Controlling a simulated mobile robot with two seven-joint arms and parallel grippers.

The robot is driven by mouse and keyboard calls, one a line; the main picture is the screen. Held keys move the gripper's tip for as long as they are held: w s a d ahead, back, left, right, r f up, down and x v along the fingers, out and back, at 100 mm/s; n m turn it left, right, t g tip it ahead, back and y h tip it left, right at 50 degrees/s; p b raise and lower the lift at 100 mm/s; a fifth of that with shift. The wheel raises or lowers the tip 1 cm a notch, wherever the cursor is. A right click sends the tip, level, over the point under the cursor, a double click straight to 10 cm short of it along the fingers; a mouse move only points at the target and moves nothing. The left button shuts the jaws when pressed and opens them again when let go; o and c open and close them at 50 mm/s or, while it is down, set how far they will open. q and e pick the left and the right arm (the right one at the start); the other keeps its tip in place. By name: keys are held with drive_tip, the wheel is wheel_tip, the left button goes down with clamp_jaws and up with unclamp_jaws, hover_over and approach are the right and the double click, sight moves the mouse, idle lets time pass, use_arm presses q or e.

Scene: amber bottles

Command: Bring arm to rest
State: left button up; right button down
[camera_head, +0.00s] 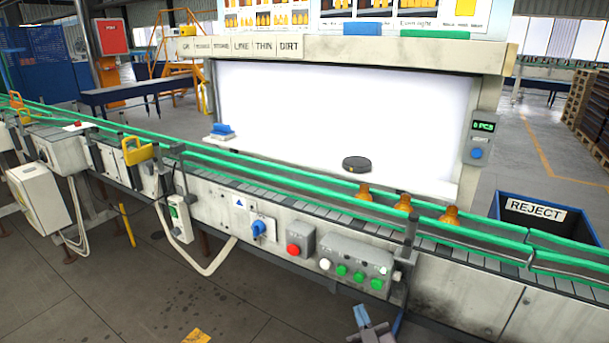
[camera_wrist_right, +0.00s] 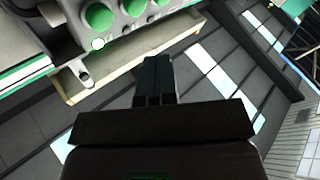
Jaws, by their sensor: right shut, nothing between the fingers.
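My right gripper (camera_head: 371,325) shows at the bottom edge of the head view, below the conveyor's control box. It is shut and empty, apart from everything around it. In the right wrist view its fingers (camera_wrist_right: 153,78) lie together, with the floor behind them and the green buttons at the upper left. My left gripper is not in view. Several amber bottles (camera_head: 403,203) stand in a row on the conveyor, partly hidden by the green guide rail.
The conveyor (camera_head: 300,208) with green rails crosses the view. A button box (camera_head: 355,264) sticks out from its front, close above my right gripper. A blue REJECT bin (camera_head: 545,213) stands at the right. A dark round object (camera_head: 356,164) lies by the white lit panel. The floor in front is open.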

drive_tip(key=s+d+f+m+g+h, duration=0.1)
drive_tip(key=s+d+f+g, duration=0.2)
drive_tip(key=s, duration=0.5)
drive_tip(key=s+d+f+m+g+h, duration=0.1)
drive_tip(key=s+d+f+m+g, duration=0.1)
drive_tip(key=s+d, duration=0.3)
drive_tip(key=s+d+f+m+g+h, duration=0.1)
drive_tip(key=s+d+f+m+g, duration=0.1)
drive_tip(key=s, duration=0.9)
wheel_tip(320, 180, down, 3)
drive_tip(key=shift+s+d+f+g+h, duration=0.1)
drive_tip(key=shift+s+d+g+h, duration=0.3)
drive_tip(key=shift+d+g, duration=0.55)
